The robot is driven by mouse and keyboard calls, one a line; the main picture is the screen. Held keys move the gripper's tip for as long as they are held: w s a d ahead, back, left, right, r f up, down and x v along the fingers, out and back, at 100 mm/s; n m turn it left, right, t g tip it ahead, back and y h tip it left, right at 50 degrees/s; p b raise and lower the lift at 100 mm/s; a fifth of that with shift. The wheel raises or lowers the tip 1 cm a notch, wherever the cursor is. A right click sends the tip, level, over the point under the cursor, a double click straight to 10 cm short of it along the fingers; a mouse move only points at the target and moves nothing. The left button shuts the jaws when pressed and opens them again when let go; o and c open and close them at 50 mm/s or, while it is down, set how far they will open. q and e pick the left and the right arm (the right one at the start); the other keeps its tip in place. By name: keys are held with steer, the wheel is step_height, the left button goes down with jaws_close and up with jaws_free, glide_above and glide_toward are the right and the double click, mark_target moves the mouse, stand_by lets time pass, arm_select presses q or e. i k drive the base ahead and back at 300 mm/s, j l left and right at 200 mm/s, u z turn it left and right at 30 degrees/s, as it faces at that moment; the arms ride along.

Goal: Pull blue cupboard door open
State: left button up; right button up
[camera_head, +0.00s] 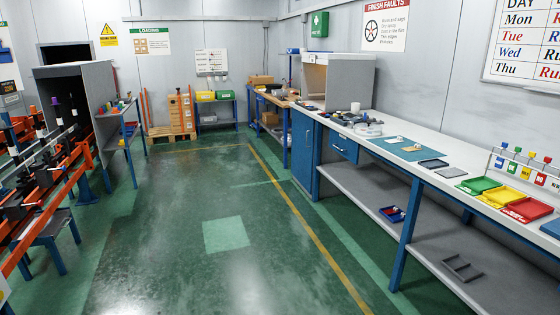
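The blue cupboard door (303,152) is under the far end of the long workbench on the right. It looks shut, and it is seen at a steep angle from some distance. Its handle is too small to make out clearly. A blue drawer (344,147) sits to its right under the bench top and looks shut. Neither of my grippers shows in the head view.
The workbench (452,163) runs along the right, with a grey lower shelf (380,198). Green, yellow and red trays (505,197) stand on it. The green floor (215,190) in the middle is clear. An orange rack (40,190) stands left, wooden pallets (172,118) at the back.

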mark_target(303, 125)
steer(key=i+u, duration=0.3)
steer(key=i, duration=0.55)
steer(key=i+l+u, duration=0.1)
steer(key=i+u, duration=0.2)
steer(key=i, duration=0.6)
